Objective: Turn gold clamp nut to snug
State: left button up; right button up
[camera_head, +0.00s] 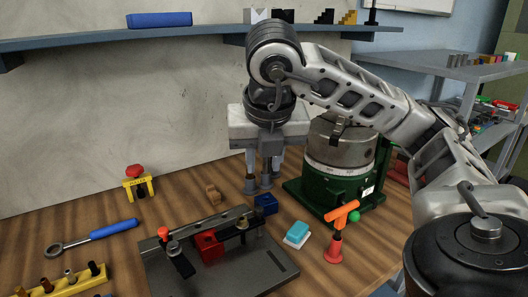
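A dark fixture plate (262,274) lies on the wooden bench at the lower middle. A red block (208,246) sits on it between dark clamp parts. The left clamp (181,261) has an orange-red knob (163,232) beside it; the right clamp (241,224) is black and stands at the plate's back edge. I cannot make out a gold nut for certain at this size. My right gripper (259,187) points down behind the right clamp, its fingers apart with a gap and nothing visible between them. It appears clear of the clamp. My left gripper is out of view.
A green-based machine (341,197) stands close right of my gripper. A blue-handled wrench (92,234) and a yellow stand (138,186) are left. A shelf (110,38) runs above.

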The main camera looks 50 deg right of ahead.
aim_at(244, 223)
jog(key=k, duration=1)
